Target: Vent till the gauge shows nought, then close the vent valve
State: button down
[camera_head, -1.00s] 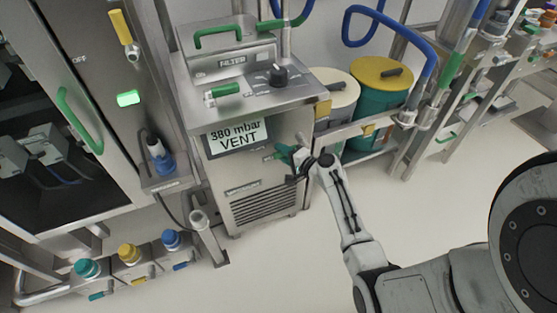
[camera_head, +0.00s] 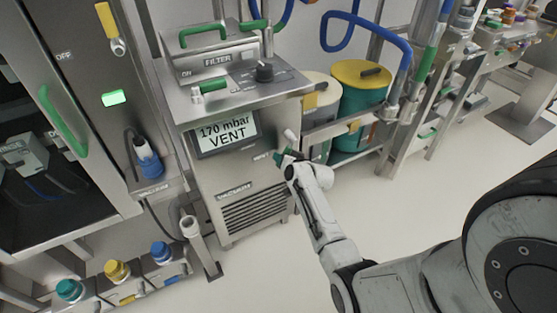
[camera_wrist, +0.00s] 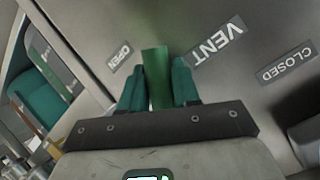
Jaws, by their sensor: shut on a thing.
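The gauge display (camera_head: 227,134) on the front of the steel vacuum unit reads "170 mbar VENT". The green vent valve handle (camera_wrist: 155,72) stands between my gripper's two teal fingers in the wrist view. My gripper (camera_wrist: 158,88) is shut on it. The handle lies nearer the OPEN label (camera_wrist: 120,57) than the CLOSED label (camera_wrist: 288,63), with the VENT label (camera_wrist: 217,40) between those two. In the head view my gripper (camera_head: 283,157) is at the unit's front, right of and below the display, and mostly hides the handle.
A teal drum with a yellow lid (camera_head: 362,98) stands behind to the right. The floor (camera_head: 410,205) to the right is clear.

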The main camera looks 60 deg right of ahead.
jog(key=shift+s+d+f+n+g+h+b, duration=0.3)
jog(key=shift+s+d+n+g+h+b, duration=0.15)
jog(key=shift+s+d+n+h, duration=0.4)
jog(key=shift+s+d+f+n+g+h+b, duration=0.3)
jog(key=shift+s+d+n+g+h+b, duration=0.2)
jog(key=shift+d+n, duration=0.5)
jog(key=shift+a+n, duration=0.15)
jog(key=shift+n, duration=0.1)
jog(key=c, duration=0.9)
grip_release()
jog(key=p+v, duration=0.2)
jog(key=v, duration=0.8)
jog(key=shift+s+a, duration=0.25)
jog(key=shift+a, duration=0.1)
